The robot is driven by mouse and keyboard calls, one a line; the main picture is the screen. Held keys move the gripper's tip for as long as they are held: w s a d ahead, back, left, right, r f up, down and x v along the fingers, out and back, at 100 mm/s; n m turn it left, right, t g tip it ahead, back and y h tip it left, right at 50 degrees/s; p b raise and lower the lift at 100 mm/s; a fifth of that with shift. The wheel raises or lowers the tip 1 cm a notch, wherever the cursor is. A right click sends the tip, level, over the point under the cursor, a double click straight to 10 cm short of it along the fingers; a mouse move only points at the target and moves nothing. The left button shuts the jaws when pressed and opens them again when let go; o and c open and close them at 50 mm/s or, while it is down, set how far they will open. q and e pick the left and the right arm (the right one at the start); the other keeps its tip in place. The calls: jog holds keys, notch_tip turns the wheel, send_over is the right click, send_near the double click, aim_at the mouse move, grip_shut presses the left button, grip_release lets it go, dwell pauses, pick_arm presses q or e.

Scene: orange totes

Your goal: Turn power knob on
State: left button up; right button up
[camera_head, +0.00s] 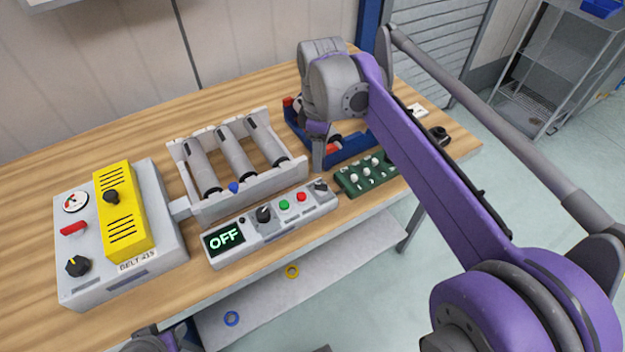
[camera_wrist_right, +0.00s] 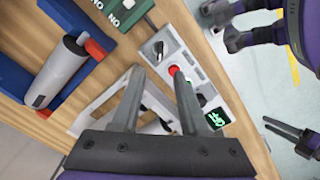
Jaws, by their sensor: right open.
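A pale control box (camera_head: 290,221) lies along the table's front edge, its display (camera_head: 224,238) reading OFF in green. It carries a black knob (camera_head: 264,214) near the display, green and red buttons, and another black knob (camera_head: 320,186) at its right end; the right-end knob also shows in the right wrist view (camera_wrist_right: 160,48). I cannot read which knob is labelled power. My right gripper (camera_wrist_right: 158,85) is open and empty above the box and roller unit, near the right-end knob. In the head view, a finger (camera_head: 318,155) points down.
A grey box (camera_head: 165,225) with a yellow cover, switch and dials stands left. A roller unit (camera_head: 205,212) lies behind the control box. A blue tray (camera_head: 350,150) and green switch panel (camera_head: 367,176) are at right. Bare wood is at back left.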

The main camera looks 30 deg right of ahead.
aim_at(319, 184)
notch_tip(319, 184, down, 9)
jog(key=shift+f+b, duration=0.1)
jog(key=shift+b, duration=0.3)
jog(key=shift+c, duration=0.3)
grip_shut()
